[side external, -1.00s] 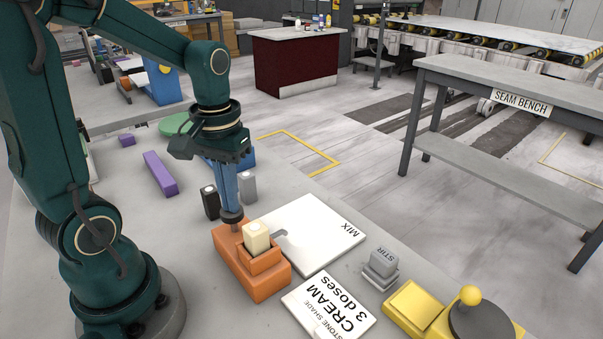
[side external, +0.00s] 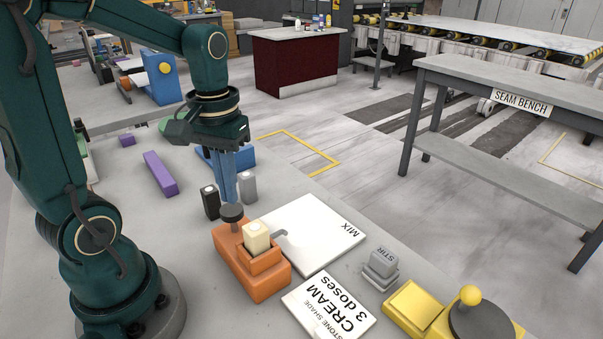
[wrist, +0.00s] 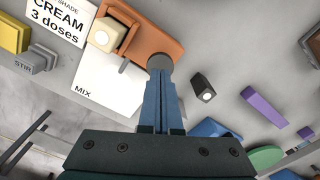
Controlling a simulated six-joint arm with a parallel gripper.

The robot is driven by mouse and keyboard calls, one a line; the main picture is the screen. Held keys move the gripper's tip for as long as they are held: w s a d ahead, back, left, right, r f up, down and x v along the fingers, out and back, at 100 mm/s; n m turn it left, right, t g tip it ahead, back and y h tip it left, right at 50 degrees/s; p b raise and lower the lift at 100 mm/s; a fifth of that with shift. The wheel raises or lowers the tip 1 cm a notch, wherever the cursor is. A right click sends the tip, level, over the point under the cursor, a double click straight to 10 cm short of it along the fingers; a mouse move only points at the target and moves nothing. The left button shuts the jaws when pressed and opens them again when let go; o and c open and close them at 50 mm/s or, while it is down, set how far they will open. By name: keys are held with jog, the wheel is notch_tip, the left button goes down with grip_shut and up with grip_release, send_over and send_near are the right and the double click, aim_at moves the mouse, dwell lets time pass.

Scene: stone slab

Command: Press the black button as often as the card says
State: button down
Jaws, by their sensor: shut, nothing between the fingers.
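The black button (side external: 232,213) is a dark round knob on a short stem, standing up from the orange dispenser (side external: 265,285). A cream block (side external: 256,236) sits on the dispenser beside it. The card (side external: 330,308) reads "CREAM 3 doses" and lies in front of the dispenser; it also shows in the wrist view (wrist: 58,22). My gripper (side external: 229,201) is shut and empty, pointing down with its blue fingertips just above the button. In the wrist view the button (wrist: 160,61) shows right at the fingertips, which hide part of it; any small gap cannot be judged there.
A white MIX board (side external: 318,228) lies right of the dispenser. A grey STIR block (side external: 382,262) and a yellow unit with a ball knob (side external: 470,296) stand further right. Small black (side external: 210,203) and grey (side external: 247,187) blocks stand close behind my gripper. A purple bar (side external: 160,174) lies left.

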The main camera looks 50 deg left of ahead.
notch_tip(320, 180, up, 6)
dwell(0.6)
jog(key=s+d+f+m+t, duration=0.2)
jog(key=s+d+m+t, duration=0.1)
jog(key=d+m+t, duration=0.2)
jog(key=d+m, duration=0.1)
jog(key=d, duration=0.1)
jog(key=shift+s+d+t, duration=0.3)
jog(key=shift+s, duration=0.05)
